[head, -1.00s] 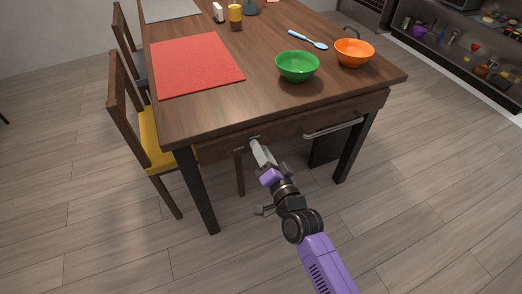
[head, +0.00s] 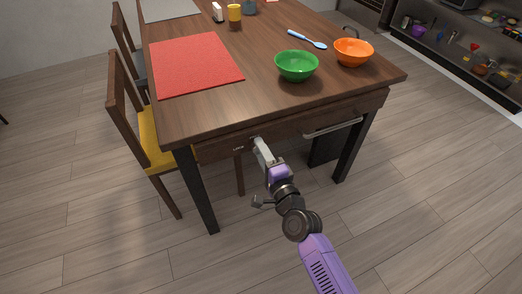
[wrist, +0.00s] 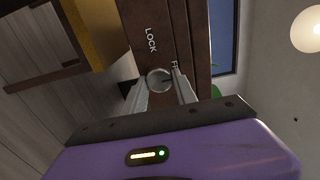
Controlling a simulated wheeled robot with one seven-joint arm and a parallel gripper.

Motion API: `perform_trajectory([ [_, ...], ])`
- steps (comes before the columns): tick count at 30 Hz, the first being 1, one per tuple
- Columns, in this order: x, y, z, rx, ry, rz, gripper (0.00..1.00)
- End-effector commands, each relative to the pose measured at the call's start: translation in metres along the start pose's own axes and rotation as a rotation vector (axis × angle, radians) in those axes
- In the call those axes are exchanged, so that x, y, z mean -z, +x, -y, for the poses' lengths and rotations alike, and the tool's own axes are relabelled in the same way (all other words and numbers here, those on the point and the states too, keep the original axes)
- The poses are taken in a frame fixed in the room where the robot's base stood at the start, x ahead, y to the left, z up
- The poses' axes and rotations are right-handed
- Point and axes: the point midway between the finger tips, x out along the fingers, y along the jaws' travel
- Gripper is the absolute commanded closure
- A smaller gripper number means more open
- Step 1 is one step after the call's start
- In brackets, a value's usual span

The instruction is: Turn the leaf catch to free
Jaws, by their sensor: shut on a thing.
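The leaf catch (wrist: 158,78) is a round, metallic knob on the brown front of the table. The word LOCK is printed on one side of it in the wrist view. A second word starting with F is on the other side, partly hidden by a finger. My gripper (wrist: 164,92) is shut on the catch, with one pale finger on each side of it. In the head view my gripper (head: 263,152) reaches the table's front edge, where the fingers mostly hide the catch. The exact direction the catch points is hard to tell.
The wooden table (head: 210,115) carries a green bowl (head: 296,66), an orange bowl (head: 353,52), a blue spoon (head: 307,39) and a red mat (head: 195,63). A bar handle (head: 333,128) is right of the catch. A chair (head: 152,140) stands left. The floor in front is clear.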

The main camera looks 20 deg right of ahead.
Motion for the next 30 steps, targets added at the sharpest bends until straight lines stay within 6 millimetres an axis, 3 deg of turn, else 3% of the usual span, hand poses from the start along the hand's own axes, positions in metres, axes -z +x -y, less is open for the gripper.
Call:
perform_trajectory([
  [14, 0.0011, -0.0002, -0.0008, -0.001, 0.017, -0.002, 1.00],
  [15, 0.0011, -0.0002, -0.0008, -0.001, 0.017, -0.002, 0.64],
  [18, 0.0010, -0.0002, -0.0008, -0.001, 0.017, -0.002, 0.45],
  [30, 0.0003, -0.0052, -0.0014, -0.002, 0.015, 0.000, 0.45],
])
